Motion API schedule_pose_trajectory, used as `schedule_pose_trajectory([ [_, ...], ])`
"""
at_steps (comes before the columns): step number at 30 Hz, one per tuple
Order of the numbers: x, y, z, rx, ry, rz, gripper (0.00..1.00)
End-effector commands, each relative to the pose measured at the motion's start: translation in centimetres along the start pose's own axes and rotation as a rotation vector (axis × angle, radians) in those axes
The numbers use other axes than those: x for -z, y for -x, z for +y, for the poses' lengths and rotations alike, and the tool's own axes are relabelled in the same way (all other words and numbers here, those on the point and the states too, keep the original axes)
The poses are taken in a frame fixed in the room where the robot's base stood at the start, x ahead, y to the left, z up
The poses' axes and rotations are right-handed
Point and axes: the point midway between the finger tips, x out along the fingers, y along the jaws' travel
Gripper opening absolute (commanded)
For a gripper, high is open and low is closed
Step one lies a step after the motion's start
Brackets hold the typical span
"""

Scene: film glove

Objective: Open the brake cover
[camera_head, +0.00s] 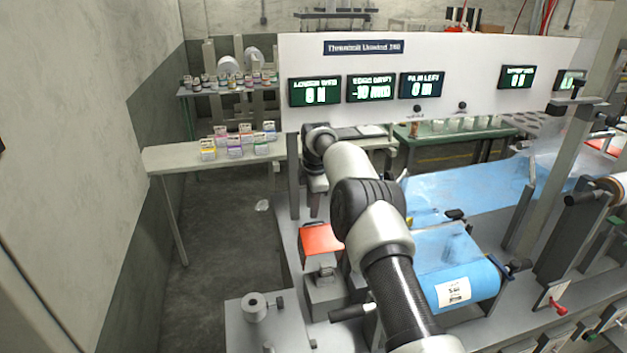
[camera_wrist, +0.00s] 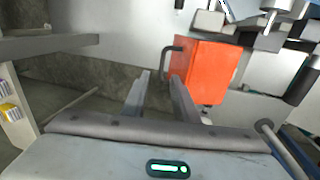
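The brake cover appears to be the orange-red panel (camera_head: 322,238) on a grey box left of the blue film in the head view. In the wrist view this orange cover (camera_wrist: 208,72) is right of centre, with a dark bar handle (camera_wrist: 166,62) along its left edge. My gripper (camera_wrist: 160,75) has its two fingers apart, with nothing seen between them. The right fingertip appears close to the lower end of the handle; I cannot tell whether they touch. In the head view my arm crosses the middle, and my fingers cannot be made out.
The blue film roll (camera_head: 465,276) lies right of the cover. A grey stand with a small roll (camera_head: 254,306) is at the front left. A sign panel with displays (camera_head: 440,55) stands behind my arm. A side table (camera_head: 170,158) with small boxes is at left, with open floor before it.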

Motion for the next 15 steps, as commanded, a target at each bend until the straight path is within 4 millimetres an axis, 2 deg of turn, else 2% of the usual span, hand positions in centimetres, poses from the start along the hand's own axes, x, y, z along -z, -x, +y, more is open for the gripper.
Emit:
schedule_pose_trajectory([
  [1,0.0,1.5,0.1,-0.004,0.0,0.0,0.26],
  [6,0.0,5.8,0.2,-0.005,0.001,0.0,0.26],
  [15,0.0,11.7,0.2,-0.006,0.001,0.0,0.26],
])
